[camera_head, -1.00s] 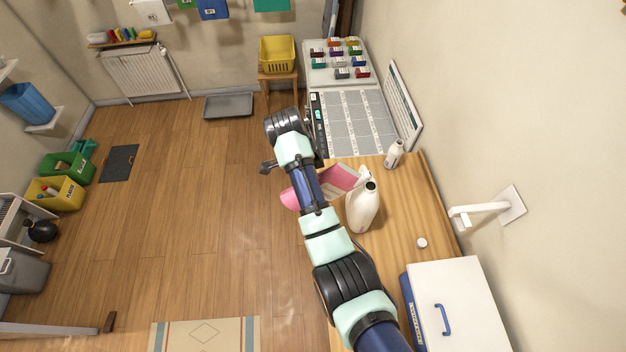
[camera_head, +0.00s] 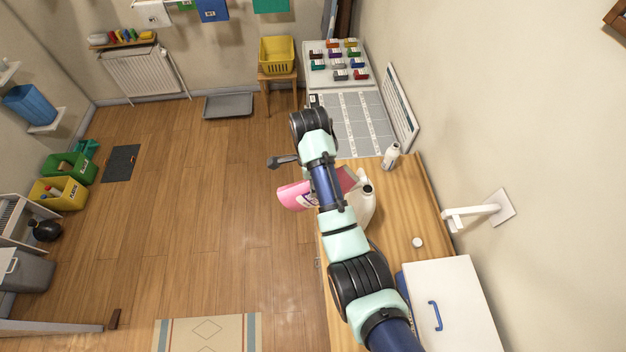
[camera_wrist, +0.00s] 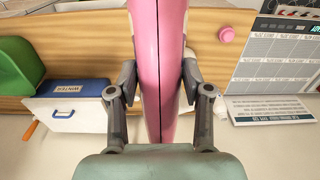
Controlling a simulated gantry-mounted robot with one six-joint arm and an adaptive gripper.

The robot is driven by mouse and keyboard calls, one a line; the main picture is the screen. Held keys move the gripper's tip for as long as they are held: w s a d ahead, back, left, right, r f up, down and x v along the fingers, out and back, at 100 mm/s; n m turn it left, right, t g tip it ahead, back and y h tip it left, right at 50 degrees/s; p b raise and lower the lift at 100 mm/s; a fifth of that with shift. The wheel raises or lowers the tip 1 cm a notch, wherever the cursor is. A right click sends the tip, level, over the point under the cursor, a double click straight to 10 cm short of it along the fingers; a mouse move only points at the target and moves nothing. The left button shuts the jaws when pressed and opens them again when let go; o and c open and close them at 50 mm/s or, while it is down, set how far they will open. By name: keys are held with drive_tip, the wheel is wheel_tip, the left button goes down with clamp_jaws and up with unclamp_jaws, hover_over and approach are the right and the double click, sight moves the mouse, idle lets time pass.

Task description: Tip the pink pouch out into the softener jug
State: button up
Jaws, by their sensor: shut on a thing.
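The pink pouch (camera_head: 293,196) shows on both sides of my arm in the head view, with its right part against the outline of the softener jug. In the wrist view the pouch (camera_wrist: 150,60) stands edge-on between my fingers. My gripper (camera_wrist: 157,78) is shut on it; in the head view my arm hides the fingers. The softener jug (camera_head: 367,206) is off-white and stands upright on the wooden counter, partly covered by my arm and the pouch. I cannot tell whether the pouch touches the jug or where its opening is.
A small white bottle (camera_head: 390,157) stands behind the jug. A round cap (camera_head: 417,242) lies on the counter (camera_head: 400,215) to the right. A white box with a blue handle (camera_head: 443,305) is at the front. A white wall fixture (camera_head: 475,217) juts out at right.

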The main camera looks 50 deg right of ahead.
drive_tip(key=shift+r+p, duration=0.3)
drive_tip(key=shift+r, duration=0.05)
drive_tip(key=shift+s+d+r+t+y+p, duration=0.15)
drive_tip(key=shift+r+t+y+p, duration=0.25)
drive_tip(key=shift+r+p, duration=0.3)
drive_tip(key=shift+s+d+r+t+y+p, duration=0.15)
drive_tip(key=shift+r+t+y+p, duration=0.25)
drive_tip(key=shift+p, duration=0.35)
drive_tip(key=shift+s+d+r+t+y, duration=0.3)
drive_tip(key=shift+r+t+y, duration=0.2)
drive_tip(key=shift+y, duration=0.1)
drive_tip(key=shift+s+d+r+t+y, duration=0.35)
drive_tip(key=shift+r+t+y, duration=0.1)
drive_tip(key=shift+r, duration=0.2)
drive_tip(key=shift+s+d+r+t+y, duration=0.35)
drive_tip(key=shift+r+t+y, duration=0.1)
drive_tip(key=shift+r, duration=0.15)
idle(4.3)
